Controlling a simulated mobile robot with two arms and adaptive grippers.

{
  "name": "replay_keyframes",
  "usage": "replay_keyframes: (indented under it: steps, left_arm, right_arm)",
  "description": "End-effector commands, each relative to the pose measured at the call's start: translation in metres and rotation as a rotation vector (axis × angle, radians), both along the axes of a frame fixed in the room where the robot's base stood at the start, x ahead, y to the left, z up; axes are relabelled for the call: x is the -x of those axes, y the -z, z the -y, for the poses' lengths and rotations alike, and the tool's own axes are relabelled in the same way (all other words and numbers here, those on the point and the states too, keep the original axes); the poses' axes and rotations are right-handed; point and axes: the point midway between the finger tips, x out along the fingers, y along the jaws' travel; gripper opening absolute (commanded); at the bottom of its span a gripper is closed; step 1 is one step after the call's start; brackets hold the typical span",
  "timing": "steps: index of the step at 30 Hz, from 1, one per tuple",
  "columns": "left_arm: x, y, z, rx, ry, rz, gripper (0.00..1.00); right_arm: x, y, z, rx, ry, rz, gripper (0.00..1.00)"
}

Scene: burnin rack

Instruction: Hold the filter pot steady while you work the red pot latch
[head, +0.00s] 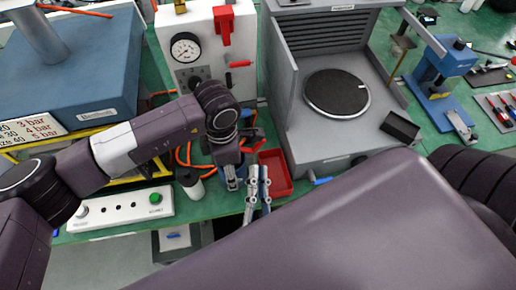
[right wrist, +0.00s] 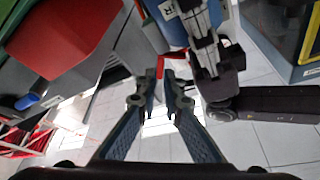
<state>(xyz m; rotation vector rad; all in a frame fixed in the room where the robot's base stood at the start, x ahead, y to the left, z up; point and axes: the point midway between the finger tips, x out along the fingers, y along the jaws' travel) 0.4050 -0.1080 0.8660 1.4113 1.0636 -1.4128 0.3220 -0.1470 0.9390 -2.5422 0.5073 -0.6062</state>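The blue filter pot (right wrist: 172,30) shows at the top of the right wrist view, partly cut off by the frame edge. The red pot latch (right wrist: 160,67) sticks out below it, just beyond my right fingertips. My right gripper (right wrist: 164,90) is open, with an empty gap between its fingers. In the head view my right gripper (head: 259,172) points up the picture beside my left one. My left gripper (head: 236,180) is at the pot; its fingers (right wrist: 207,45) lie against the pot's side and seem shut on it. The far finger is mostly hidden.
A red tray (head: 276,172) lies close to the right of my grippers. A grey bench unit with a black disc (head: 336,93) stands beyond it.

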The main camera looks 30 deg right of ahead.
Motion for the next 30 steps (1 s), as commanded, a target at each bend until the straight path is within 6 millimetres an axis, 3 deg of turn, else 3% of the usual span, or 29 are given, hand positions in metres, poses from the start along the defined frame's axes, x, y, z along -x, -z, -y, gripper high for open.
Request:
replay_keyframes:
  steps: [8, 18, 30]
  left_arm:
    - [0.0, -0.001, 0.0, 0.001, 0.0, 0.001, 0.17]
    - [0.0, -0.001, 0.001, 0.001, 0.0, 0.001, 0.17]
    - [0.0, -0.001, 0.001, 0.001, 0.0, 0.001, 0.17]
  right_arm:
    - [0.012, -0.001, 0.012, 0.245, 0.008, -0.127, 0.0]
    - [0.035, -0.01, 0.026, 0.793, 0.015, -0.348, 0.0]
    - [0.056, -0.023, 0.024, 1.361, 0.008, -0.473, 0.0]
